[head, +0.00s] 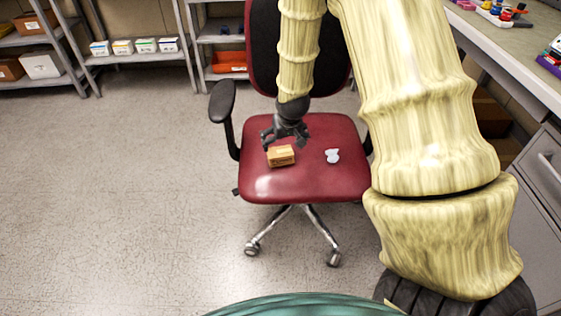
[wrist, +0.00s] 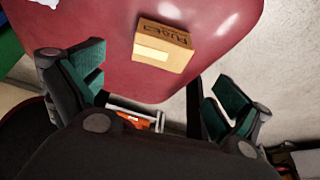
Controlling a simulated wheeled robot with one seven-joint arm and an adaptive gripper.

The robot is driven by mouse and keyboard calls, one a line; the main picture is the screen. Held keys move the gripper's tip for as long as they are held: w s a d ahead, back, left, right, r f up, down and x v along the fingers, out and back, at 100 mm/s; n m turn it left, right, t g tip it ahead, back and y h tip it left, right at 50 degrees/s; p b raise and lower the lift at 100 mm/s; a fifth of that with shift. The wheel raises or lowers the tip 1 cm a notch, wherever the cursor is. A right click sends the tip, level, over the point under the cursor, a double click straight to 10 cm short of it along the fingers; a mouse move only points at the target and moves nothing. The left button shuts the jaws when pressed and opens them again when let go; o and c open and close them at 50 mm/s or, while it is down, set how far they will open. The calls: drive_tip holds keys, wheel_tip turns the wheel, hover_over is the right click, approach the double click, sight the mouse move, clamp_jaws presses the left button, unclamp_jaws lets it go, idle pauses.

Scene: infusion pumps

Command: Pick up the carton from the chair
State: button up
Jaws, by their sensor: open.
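The carton (head: 281,156) is a small brown box lying on the red seat of the chair (head: 310,180), left of the seat's middle. In the wrist view the carton (wrist: 162,46) shows dark print and a pale label, and it lies beyond the fingertips. My gripper (head: 284,136) is over the seat, just behind the carton in the head view. In the wrist view my gripper (wrist: 165,92) has its two green-padded fingers wide apart, with nothing between them. The carton is apart from both fingers.
A small white object (head: 332,156) lies on the seat right of the carton. The chair has a black armrest (head: 222,101) on the left. Shelves (head: 140,58) with boxes stand behind, and a counter (head: 515,45) is at right. The floor at left is clear.

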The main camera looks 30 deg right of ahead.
sight(281, 152)
drive_tip(key=shift+b+x, duration=1.1)
drive_tip(key=shift+x, duration=4.3)
drive_tip(key=shift+c, duration=0.4)
drive_tip(key=c, duration=0.6)
